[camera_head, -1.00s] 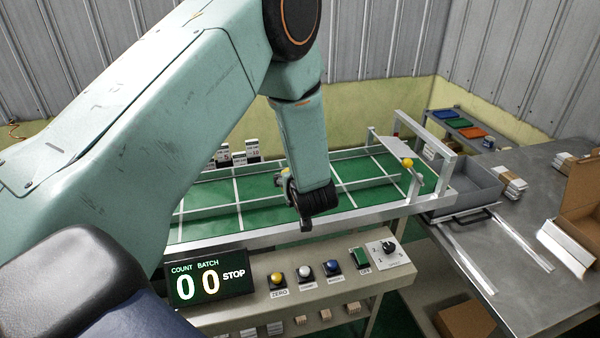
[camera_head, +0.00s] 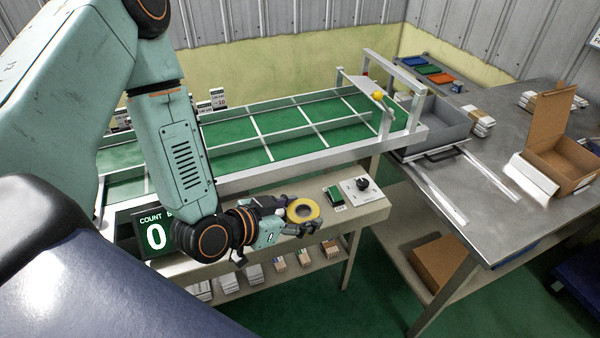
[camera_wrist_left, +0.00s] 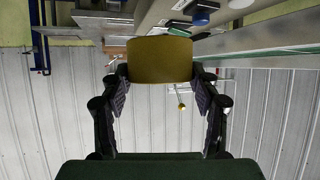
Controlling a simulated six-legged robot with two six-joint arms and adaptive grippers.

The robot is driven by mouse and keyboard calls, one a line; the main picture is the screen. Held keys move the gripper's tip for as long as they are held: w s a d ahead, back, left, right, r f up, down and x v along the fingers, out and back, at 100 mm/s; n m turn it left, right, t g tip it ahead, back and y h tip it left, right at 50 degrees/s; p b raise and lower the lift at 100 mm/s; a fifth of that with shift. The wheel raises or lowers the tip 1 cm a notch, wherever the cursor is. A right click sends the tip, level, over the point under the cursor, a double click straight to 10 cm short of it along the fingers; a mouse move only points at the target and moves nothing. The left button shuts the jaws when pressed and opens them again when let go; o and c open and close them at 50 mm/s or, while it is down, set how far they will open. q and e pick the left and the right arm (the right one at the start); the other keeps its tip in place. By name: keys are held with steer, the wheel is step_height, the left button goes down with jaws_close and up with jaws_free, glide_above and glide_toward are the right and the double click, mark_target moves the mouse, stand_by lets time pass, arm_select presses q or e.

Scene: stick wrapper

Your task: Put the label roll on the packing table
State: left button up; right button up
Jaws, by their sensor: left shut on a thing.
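The label roll (camera_head: 303,210) is a yellow ring with a hollow middle. My left gripper (camera_head: 292,218) is shut on it and holds it over the front of the control panel. In the left wrist view the roll (camera_wrist_left: 159,59) shows as a dull yellow band between the two dark fingers of the same gripper (camera_wrist_left: 160,85). The packing table (camera_head: 508,222) is the grey metal table at the right, apart from the roll and the gripper. My right gripper is not in view.
An open cardboard box (camera_head: 562,150) and a grey tray (camera_head: 436,128) stand on the packing table, with paper stacks near them. The green conveyor (camera_head: 290,131) lies behind the panel. A switch knob (camera_head: 362,184) sticks up right of the roll. The table's front middle looks clear.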

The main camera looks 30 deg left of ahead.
arm_select(q)
steer(key=s+d+f+b, duration=0.1)
steer(key=d+f+b, duration=0.1)
steer(key=f+b, duration=0.5)
steer(key=s+d+f+m+h+b, duration=0.1)
steer(key=d+f+b, duration=0.1)
steer(key=f+b, duration=0.6)
steer(key=shift+s+m+g+h, duration=0.3)
steer(key=shift+s+g, duration=0.1)
